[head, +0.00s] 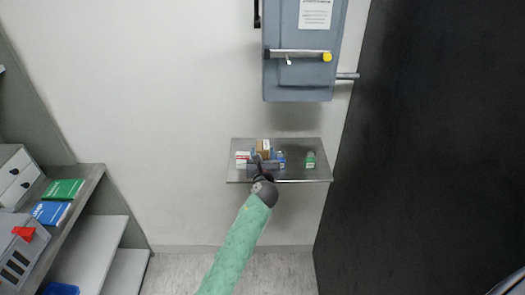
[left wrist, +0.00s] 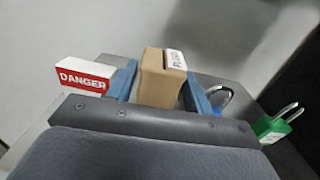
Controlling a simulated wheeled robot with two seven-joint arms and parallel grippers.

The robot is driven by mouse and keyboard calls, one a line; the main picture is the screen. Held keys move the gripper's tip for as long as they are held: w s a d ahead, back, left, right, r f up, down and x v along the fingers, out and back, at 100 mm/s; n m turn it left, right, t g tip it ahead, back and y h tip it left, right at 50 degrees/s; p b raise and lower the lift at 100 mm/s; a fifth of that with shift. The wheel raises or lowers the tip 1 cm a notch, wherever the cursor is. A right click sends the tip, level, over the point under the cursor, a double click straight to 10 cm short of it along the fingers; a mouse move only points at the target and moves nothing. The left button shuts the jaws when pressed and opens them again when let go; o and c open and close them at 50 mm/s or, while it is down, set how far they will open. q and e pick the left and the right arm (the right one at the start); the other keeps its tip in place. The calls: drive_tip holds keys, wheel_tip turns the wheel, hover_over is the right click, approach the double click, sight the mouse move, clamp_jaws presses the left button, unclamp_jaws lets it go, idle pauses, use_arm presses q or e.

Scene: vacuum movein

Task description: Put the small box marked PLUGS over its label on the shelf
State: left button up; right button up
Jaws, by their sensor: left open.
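The small brown PLUGS box (left wrist: 160,82) stands on the small metal shelf (head: 305,176), with a white label reading PLUGS on its top. It also shows in the head view (head: 263,146), partly behind my gripper. My left gripper (head: 262,158) reaches over the shelf from the front. In the left wrist view its two blue fingers are open, one on each side of the box. I cannot tell whether either finger touches it. The label on the shelf is not visible. My right gripper is not in view.
A white and red DANGER box (left wrist: 86,76) is left of the fingers. A blue padlock (head: 281,158) is close on the right, and a green padlock (head: 310,160) farther right. A grey electrical cabinet (head: 300,75) hangs above.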

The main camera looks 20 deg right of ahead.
use_arm(q)
drive_tip(key=shift+w+d, duration=0.15)
drive_tip(key=shift+w, duration=0.3)
drive_tip(key=c, duration=0.9)
